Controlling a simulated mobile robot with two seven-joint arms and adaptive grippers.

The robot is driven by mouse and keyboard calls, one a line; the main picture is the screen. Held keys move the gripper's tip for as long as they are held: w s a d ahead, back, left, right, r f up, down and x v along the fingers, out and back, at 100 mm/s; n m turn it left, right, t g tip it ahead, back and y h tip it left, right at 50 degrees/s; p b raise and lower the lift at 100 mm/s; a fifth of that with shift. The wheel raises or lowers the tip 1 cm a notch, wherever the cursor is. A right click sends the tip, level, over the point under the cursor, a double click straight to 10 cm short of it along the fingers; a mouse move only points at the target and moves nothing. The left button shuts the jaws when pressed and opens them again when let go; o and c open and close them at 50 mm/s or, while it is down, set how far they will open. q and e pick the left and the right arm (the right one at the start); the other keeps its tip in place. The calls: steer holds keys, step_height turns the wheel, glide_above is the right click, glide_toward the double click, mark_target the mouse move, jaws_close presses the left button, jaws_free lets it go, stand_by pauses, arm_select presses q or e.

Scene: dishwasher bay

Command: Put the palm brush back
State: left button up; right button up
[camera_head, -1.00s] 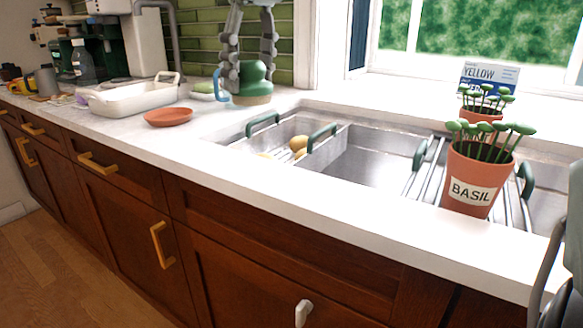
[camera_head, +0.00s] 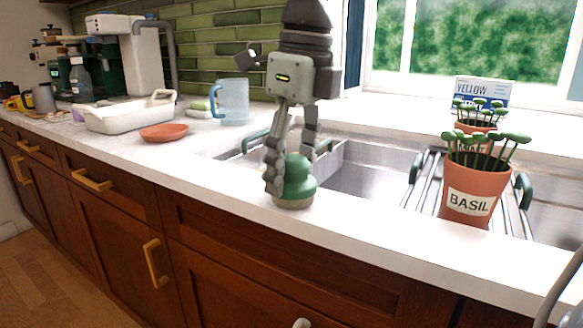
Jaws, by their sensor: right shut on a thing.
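The palm brush (camera_head: 299,184) has a rounded green grip and a short tan bristle base. My right gripper (camera_head: 290,172) comes down from above and is shut on the green grip, one finger on each side. The brush is upright, bristles down, over the front strip of the white counter (camera_head: 230,178), left of the sink's middle. I cannot tell whether the bristles touch the counter. My left gripper is not in view.
The sink (camera_head: 365,172) with its racks lies behind and right of the brush. A basil pot (camera_head: 475,181) stands at the right. A terracotta saucer (camera_head: 164,132), a white dish tub (camera_head: 120,116) and a blue pitcher (camera_head: 233,103) stand left. The counter between saucer and brush is clear.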

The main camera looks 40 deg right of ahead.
mark_target(300, 159)
steer(key=shift+f, duration=0.15)
steer(key=o, duration=1.1)
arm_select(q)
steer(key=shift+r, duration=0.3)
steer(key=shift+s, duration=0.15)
arm_select(e)
steer(key=shift+r, duration=0.2)
steer(key=r, duration=0.7)
steer(key=s+r+p, duration=0.1)
steer(key=r, duration=0.2)
steer(key=shift+d+r, duration=0.2)
steer(key=shift+r, duration=0.1)
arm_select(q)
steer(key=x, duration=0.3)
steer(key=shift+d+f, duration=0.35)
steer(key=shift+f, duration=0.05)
arm_select(e)
steer(key=shift+s+r, duration=0.2)
steer(key=shift+r, duration=0.4)
